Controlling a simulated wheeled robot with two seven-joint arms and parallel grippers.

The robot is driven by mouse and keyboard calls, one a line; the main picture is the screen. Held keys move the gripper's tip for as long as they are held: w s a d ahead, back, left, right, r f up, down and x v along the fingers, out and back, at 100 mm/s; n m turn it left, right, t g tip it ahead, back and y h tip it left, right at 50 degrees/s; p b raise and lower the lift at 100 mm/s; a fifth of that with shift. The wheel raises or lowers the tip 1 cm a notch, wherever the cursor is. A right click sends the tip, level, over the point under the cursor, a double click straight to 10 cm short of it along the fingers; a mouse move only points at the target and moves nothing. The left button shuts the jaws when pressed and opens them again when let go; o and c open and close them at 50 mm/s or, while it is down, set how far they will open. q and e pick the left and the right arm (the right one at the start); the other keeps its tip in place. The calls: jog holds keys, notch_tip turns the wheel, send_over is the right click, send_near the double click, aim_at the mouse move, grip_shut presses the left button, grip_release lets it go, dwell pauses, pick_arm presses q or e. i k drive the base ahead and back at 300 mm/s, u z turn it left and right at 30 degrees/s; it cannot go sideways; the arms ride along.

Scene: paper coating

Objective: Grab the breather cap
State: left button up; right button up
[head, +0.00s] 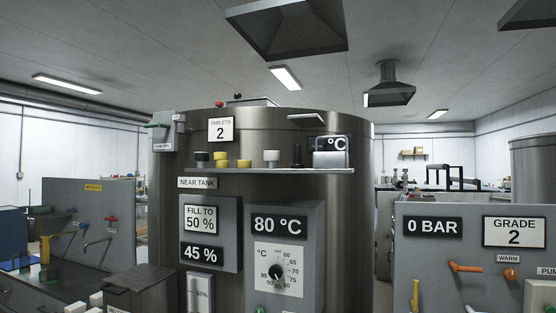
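No label in the head view marks a breather cap, and I cannot tell which small part it is. Several small parts stand on a shelf (265,170) on the front of the big steel tank (345,215). They include a black-topped piece (202,156), a yellow piece (221,159), a low yellow piece (244,163), a grey-topped piece (271,157) and a slim black piece (297,155). On the tank's top are a small red knob (220,104) and a dark fitting (238,97). Neither of my grippers is in view.
A silver boxy device (330,152) stands at the shelf's right end. Panels reading 45 % (202,254) and 80 °C (279,226) hang below. A grey panel (470,265) with an orange handle (465,267) is at right. A workbench (75,275) is at left.

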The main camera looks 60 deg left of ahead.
aim_at(272, 158)
jog(key=u, duration=0.6)
jog(key=i, duration=0.7)
jog(key=u, duration=0.7)
